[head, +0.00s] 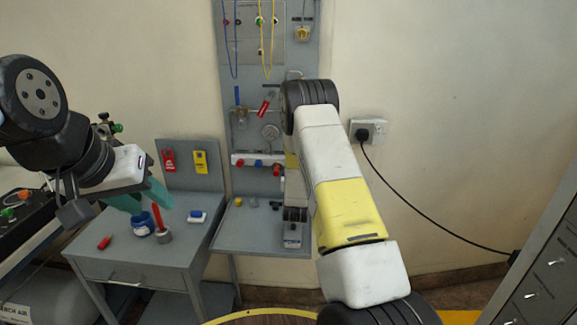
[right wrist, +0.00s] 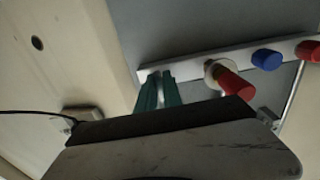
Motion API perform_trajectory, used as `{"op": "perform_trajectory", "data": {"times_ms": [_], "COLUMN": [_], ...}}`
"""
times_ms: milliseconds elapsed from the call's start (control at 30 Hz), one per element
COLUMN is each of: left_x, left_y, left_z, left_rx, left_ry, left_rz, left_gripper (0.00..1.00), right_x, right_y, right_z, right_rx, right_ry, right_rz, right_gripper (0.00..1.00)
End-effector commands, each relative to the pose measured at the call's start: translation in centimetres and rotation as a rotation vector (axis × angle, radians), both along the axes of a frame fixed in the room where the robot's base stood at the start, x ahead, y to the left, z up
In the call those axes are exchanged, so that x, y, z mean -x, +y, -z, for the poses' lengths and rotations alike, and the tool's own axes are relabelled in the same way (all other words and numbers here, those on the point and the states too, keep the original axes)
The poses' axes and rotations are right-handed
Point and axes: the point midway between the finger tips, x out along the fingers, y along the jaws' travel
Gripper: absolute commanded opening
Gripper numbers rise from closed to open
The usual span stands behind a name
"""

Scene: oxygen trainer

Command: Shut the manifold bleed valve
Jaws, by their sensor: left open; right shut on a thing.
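The manifold is a white bar (head: 247,158) with red and blue knobs, fixed low on the grey wall panel. It also shows in the right wrist view (right wrist: 190,67). There my right gripper (right wrist: 160,78) has its green fingers closed on a small pale part at the bar's end, beside a red knob (right wrist: 235,84). This part is mostly hidden by the fingers, so I cannot tell whether the valve is turned. In the head view my right arm hides that end. My left gripper (head: 146,200) is open and empty above the side table.
The side table (head: 150,262) carries a blue jar (head: 143,224), a red-handled tool (head: 157,216) and a red piece (head: 104,243). Small parts lie on the panel's shelf (head: 245,238). A wall socket (head: 378,130) with a black cable is at right. A grey cabinet (head: 545,265) stands lower right.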

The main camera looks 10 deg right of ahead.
Motion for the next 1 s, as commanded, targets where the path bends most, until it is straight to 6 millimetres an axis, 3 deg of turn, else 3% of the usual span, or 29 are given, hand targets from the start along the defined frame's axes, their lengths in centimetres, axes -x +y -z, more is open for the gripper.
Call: {"op": "perform_trajectory", "data": {"times_ms": [533,567,667,1000], "left_x": [0.00,0.00,0.00,0.00], "left_y": [0.00,0.00,0.00,0.00], "left_z": [0.00,0.00,0.00,0.00], "left_rx": [0.000,0.000,0.000,0.000], "left_ry": [0.000,0.000,0.000,0.000], "left_rz": [0.000,0.000,0.000,0.000], "left_gripper": [0.44,0.44,0.44,0.44], "right_x": [0.10,0.10,0.09,0.19], "right_y": [0.09,0.09,0.08,0.09], "right_z": [0.28,0.28,0.24,0.11], "right_rx": [-0.028,-0.028,-0.027,-0.025], "right_ry": [-0.001,-0.001,-0.001,-0.004], "right_rz": [-0.001,-0.001,-0.001,0.000], "right_gripper": [0.00,0.12,0.32,0.32]}}
